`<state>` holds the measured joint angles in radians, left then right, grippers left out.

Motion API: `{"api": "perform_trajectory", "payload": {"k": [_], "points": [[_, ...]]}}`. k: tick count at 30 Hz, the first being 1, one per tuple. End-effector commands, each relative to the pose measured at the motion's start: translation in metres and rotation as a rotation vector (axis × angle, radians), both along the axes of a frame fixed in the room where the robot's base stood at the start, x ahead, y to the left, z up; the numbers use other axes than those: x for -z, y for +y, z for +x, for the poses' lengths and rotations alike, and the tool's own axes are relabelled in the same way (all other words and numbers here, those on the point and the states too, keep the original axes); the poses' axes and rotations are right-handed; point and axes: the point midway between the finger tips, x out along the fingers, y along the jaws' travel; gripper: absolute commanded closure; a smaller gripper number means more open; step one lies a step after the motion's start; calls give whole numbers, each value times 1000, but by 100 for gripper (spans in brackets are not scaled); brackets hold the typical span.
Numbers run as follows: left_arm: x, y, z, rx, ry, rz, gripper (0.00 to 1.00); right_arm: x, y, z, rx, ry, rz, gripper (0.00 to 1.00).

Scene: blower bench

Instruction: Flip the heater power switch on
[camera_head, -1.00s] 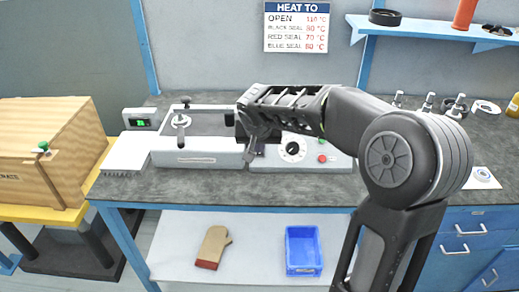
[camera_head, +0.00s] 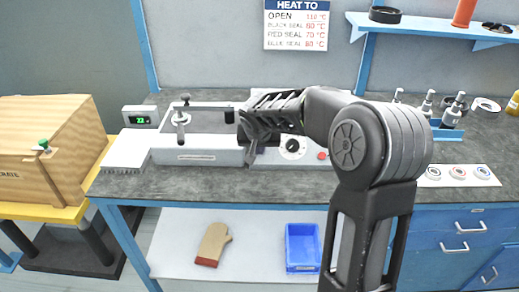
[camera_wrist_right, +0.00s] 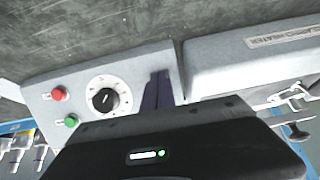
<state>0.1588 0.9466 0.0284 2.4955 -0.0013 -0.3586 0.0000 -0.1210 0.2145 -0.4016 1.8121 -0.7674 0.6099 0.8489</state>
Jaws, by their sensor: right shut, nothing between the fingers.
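The heater's control box (camera_head: 300,160) stands on the bench, light grey, with a black dial (camera_head: 293,147) and a red button (camera_head: 322,155). In the right wrist view the box (camera_wrist_right: 45,105) shows its dial (camera_wrist_right: 103,99), red button (camera_wrist_right: 59,93) and green button (camera_wrist_right: 71,122). My right gripper (camera_head: 250,160) is shut and empty at the box's left end in the head view. In the right wrist view the fingertips (camera_wrist_right: 157,88) are at the panel beside the dial; contact cannot be told. I cannot make out the power switch; the gripper covers that part. My left gripper is not in view.
A grey unit with a clamp (camera_head: 181,118) adjoins the box on the left, with a small green-lit display (camera_head: 140,119) beyond it. Bottles (camera_head: 453,108) and a seal tray (camera_head: 458,176) stand to the right.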

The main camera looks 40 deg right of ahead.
Motion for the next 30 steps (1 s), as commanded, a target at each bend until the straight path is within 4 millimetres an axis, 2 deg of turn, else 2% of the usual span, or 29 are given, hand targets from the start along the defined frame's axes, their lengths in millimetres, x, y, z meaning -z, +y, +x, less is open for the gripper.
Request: {"api": "perform_trajectory", "payload": {"k": [5,17,30], "points": [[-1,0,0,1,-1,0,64,0,0,-1,0,2,0,100],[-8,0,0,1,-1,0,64,-16,0,0,0,2,0,100],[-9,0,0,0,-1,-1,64,-17,0,0,0,2,0,100]]}}
